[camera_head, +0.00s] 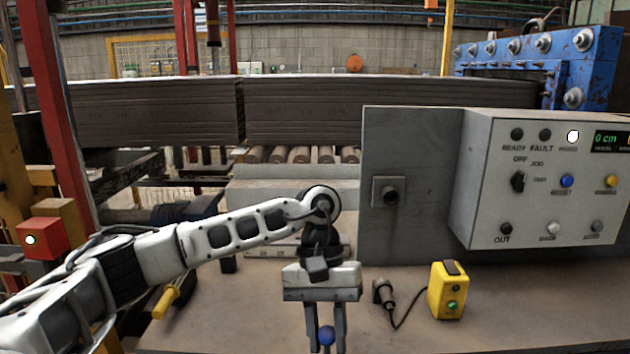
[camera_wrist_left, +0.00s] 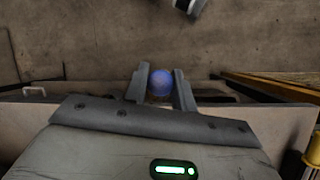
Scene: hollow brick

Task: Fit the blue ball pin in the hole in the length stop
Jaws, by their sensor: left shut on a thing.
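My left gripper (camera_head: 326,340) hangs pointing down over the front of the table, left of the yellow box. It is shut on the blue ball pin (camera_head: 326,336), whose round blue head shows between the fingertips. In the left wrist view the blue ball pin (camera_wrist_left: 161,82) sits between the two fingers (camera_wrist_left: 161,88); its shank is hidden. I cannot pick out the length stop or its hole for sure. A pale strip with number marks (camera_head: 265,252) lies behind the gripper, partly hidden by my arm. My right gripper is not in view.
A yellow-handled tool (camera_head: 166,301) lies at left. The front right tabletop (camera_head: 540,310) is clear.

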